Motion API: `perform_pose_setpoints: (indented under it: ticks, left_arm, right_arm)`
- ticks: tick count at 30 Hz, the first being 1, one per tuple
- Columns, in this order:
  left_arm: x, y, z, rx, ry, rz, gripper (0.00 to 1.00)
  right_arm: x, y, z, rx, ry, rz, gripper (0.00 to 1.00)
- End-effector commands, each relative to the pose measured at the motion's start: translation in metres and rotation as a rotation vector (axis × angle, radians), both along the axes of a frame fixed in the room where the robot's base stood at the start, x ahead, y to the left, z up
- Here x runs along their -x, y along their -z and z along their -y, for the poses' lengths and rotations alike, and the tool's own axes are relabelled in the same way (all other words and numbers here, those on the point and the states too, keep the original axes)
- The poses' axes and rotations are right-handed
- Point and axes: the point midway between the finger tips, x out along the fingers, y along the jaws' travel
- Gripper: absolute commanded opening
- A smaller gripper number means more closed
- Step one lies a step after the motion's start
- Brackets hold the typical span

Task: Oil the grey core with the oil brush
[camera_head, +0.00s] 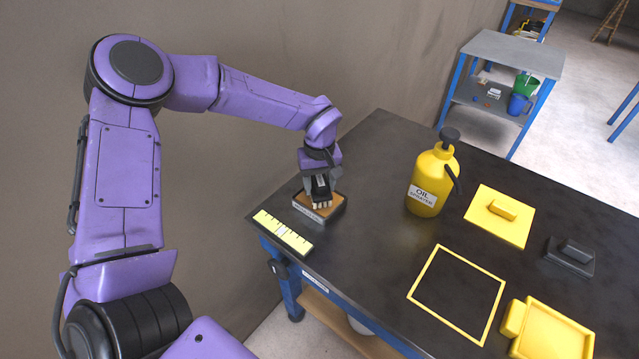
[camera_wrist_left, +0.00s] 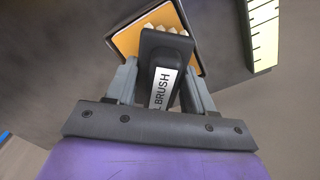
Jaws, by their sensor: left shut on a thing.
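My left gripper (camera_head: 320,188) is shut on the black handle of the oil brush (camera_wrist_left: 163,60). The handle has a white label reading "BRUSH". Its pale bristles point down into a small grey-rimmed tray (camera_head: 334,214) with an orange inside, at the table's far left corner. I cannot tell whether the bristles touch the tray floor. The tray also shows in the left wrist view (camera_wrist_left: 122,42). A dark grey block with a raised grip, which looks like the grey core (camera_head: 570,257), lies at the right of the table. My right gripper is not in view.
A yellow oil sprayer bottle (camera_head: 432,183) stands right of the tray. A yellow plate with a grip (camera_head: 500,215), a yellow square outline (camera_head: 428,304) and a yellow open mould (camera_head: 552,332) are farther right. A ruler (camera_head: 283,233) lies by the left edge.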

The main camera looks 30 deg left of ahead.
Motion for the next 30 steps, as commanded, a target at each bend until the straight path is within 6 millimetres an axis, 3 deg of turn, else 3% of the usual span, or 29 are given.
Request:
perform_pose_setpoints:
  ticks: [30]
  left_arm:
    - [-0.0001, 0.0051, 0.0002, 0.001, 0.0, 0.0, 0.29]
  right_arm:
    - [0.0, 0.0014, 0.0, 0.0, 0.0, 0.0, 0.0]
